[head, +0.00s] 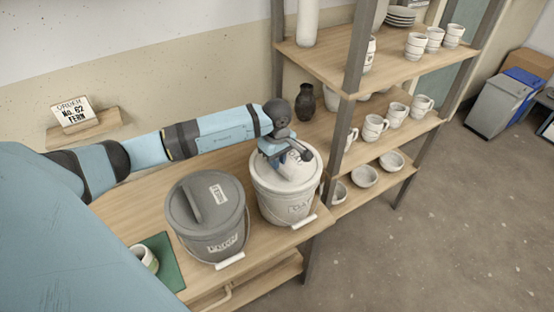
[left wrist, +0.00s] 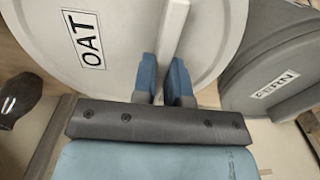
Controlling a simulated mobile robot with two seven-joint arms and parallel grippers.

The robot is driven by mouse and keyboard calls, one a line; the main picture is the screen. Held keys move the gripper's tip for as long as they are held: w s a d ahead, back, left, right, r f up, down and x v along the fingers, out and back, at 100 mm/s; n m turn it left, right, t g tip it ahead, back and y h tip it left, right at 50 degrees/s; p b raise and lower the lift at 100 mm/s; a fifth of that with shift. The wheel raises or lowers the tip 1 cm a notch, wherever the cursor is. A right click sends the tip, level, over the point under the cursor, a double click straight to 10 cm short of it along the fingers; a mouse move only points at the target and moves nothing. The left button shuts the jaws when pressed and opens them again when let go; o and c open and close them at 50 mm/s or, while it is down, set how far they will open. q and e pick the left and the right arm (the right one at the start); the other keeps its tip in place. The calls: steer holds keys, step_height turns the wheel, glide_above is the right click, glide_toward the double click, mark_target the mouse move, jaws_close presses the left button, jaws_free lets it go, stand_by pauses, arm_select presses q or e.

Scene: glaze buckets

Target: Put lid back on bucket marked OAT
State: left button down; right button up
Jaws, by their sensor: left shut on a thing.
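The white bucket (head: 282,205) with a label that seems to read OAT stands on the wooden bench. Its white lid (head: 303,172) is at the bucket's mouth, partly hidden by my left gripper (head: 284,157). In the left wrist view the lid (left wrist: 110,50) shows a clear OAT label, and my left gripper (left wrist: 166,82) is shut on its upright bar handle (left wrist: 172,30). I cannot tell whether the lid sits fully down on the rim. My right gripper is not in view.
A grey bucket (head: 213,238) marked FERN, with its grey lid (head: 190,220) on, stands close to the left. A cup (head: 144,257) rests on a green mat (head: 168,266). A dark vase (head: 305,102) stands behind, and a shelf post (head: 355,50) rises at the right.

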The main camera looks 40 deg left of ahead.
arm_select(q)
steer(key=shift+f+b, duration=0.15)
steer(key=shift+b, duration=0.2)
stand_by(0.3)
steer(key=c, duration=0.6)
jaws_free()
steer(key=shift+r+p, duration=1.65)
steer(key=shift+r, duration=1.85)
jaws_close()
